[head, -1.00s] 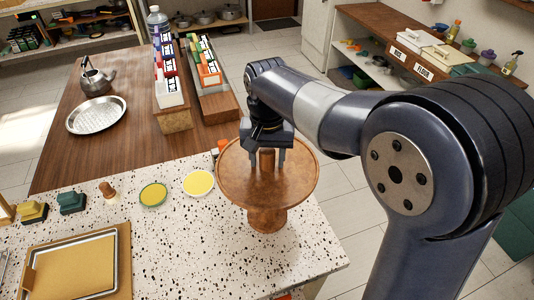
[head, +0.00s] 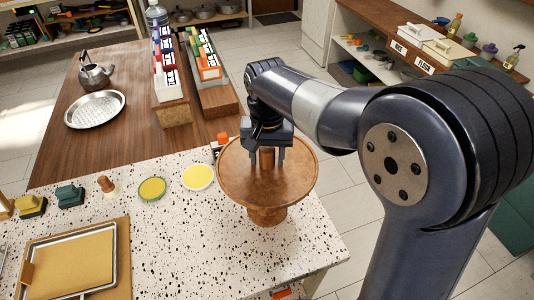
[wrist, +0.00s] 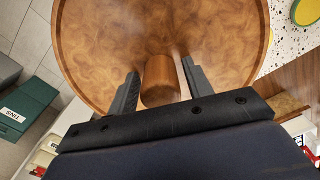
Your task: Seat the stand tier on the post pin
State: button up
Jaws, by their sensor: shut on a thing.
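The stand tier, a round brown wood-grain plate (head: 240,180), lies about level near the counter's right end in the head view. A short wooden knob (head: 267,158) rises from its middle. My gripper (head: 267,160) points down with a finger on each side of the knob, shut on it. In the wrist view the knob (wrist: 160,82) stands between the two fingers (wrist: 160,88), with the plate (wrist: 100,40) spread around it. Below the plate, a wooden foot (head: 267,216) shows over the speckled counter. The post pin is hidden under the plate, and I cannot tell whether they touch.
The speckled counter (head: 200,240) holds yellow discs (head: 152,188), a wooden peg (head: 106,186) and a framed tray (head: 70,265) to the left. A small orange-topped item (head: 222,139) is close behind the plate. Racks of coloured packets (head: 205,60) stand farther back.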

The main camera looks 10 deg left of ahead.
aim_at(267, 168)
jog(key=shift+f, duration=0.1)
dwell(0.3)
jog(key=shift+f+b, duration=0.95)
jog(key=shift+f, duration=0.4)
jog(key=shift+f, duration=0.2)
dwell(0.7)
jog(key=shift+f+b, duration=0.4)
jog(key=shift+f, duration=0.3)
jog(key=o, duration=2.2)
jog(key=shift+c, duration=0.2)
